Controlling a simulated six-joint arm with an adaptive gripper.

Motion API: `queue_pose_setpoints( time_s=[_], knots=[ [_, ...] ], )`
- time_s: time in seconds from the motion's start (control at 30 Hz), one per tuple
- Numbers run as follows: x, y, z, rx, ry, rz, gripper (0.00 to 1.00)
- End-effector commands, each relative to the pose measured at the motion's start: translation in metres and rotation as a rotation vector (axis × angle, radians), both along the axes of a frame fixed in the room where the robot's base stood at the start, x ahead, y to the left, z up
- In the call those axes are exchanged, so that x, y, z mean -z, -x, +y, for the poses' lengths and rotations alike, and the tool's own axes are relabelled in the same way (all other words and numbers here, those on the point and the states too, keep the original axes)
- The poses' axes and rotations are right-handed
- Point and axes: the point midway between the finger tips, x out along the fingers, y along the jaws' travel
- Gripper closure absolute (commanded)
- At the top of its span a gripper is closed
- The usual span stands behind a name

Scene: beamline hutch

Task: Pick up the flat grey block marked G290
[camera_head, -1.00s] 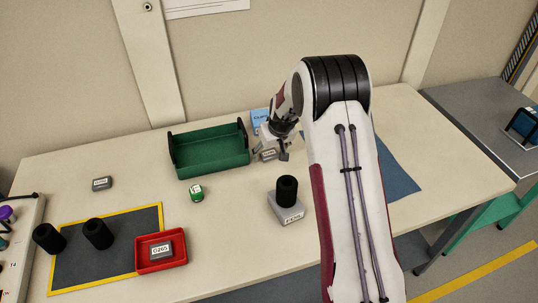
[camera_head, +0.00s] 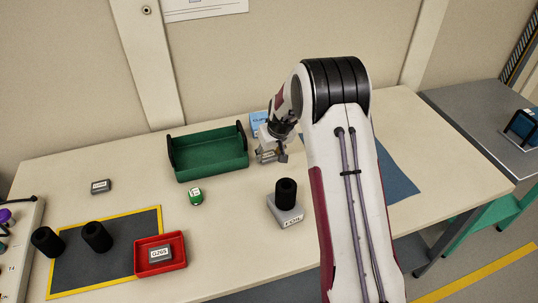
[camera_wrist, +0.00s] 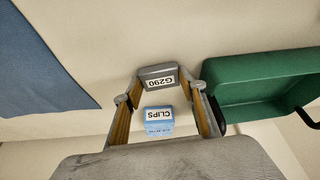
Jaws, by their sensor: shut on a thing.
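The flat grey block marked G290 (camera_wrist: 159,78) is in the wrist view, its white label facing the camera and reading upside down. My gripper (camera_wrist: 159,87) has a fingertip at each side of the block and is shut on it. In the head view my gripper (camera_head: 271,155) is at the back of the table, just right of the green bin. There the block (camera_head: 266,157) is small and partly hidden by the fingers. I cannot tell whether it touches the table.
A blue CLIPS box (camera_head: 259,119) stands just behind my gripper. The green bin (camera_head: 209,168) is close on the left. A black cylinder (camera_head: 286,191) stands on another grey block (camera_head: 286,214) in front. A red tray (camera_head: 181,264) holds block G265 (camera_head: 160,254).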

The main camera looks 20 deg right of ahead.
Motion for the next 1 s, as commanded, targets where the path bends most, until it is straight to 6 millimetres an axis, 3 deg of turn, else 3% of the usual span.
queue_pose_setpoints(
  time_s=[0.6, 1.0],
  knots=[
    [-0.078, -0.001, 0.000, 0.000, 0.001, -0.004, 0.82],
    [-0.096, 0.000, 0.000, -0.001, 0.001, -0.001, 0.82]
  ],
)
